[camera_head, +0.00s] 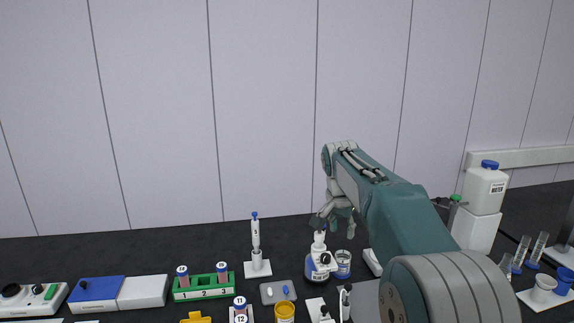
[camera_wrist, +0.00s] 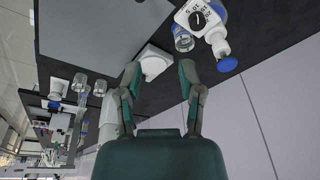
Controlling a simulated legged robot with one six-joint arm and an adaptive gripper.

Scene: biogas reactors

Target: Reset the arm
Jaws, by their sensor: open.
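My arm (camera_head: 395,205) reaches up and forward over the right half of the dark bench in the head view. My gripper (camera_head: 335,217) hangs at its far end, above a white bottle-top dispenser (camera_head: 320,262). In the wrist view my gripper (camera_wrist: 160,75) has its two fingers spread apart with nothing between them. A small white device (camera_wrist: 153,62) shows past the fingertips, apart from them. The dispenser (camera_wrist: 208,25) lies to the right of the fingers in that view, with a clear beaker (camera_wrist: 183,40) beside it.
A green tube rack (camera_head: 200,289), a pipette on its stand (camera_head: 257,268), a grey tray (camera_head: 278,292) and a yellow-lidded jar (camera_head: 285,312) stand on the bench. A white water bottle (camera_head: 484,188) sits on a block at right. The wall is behind.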

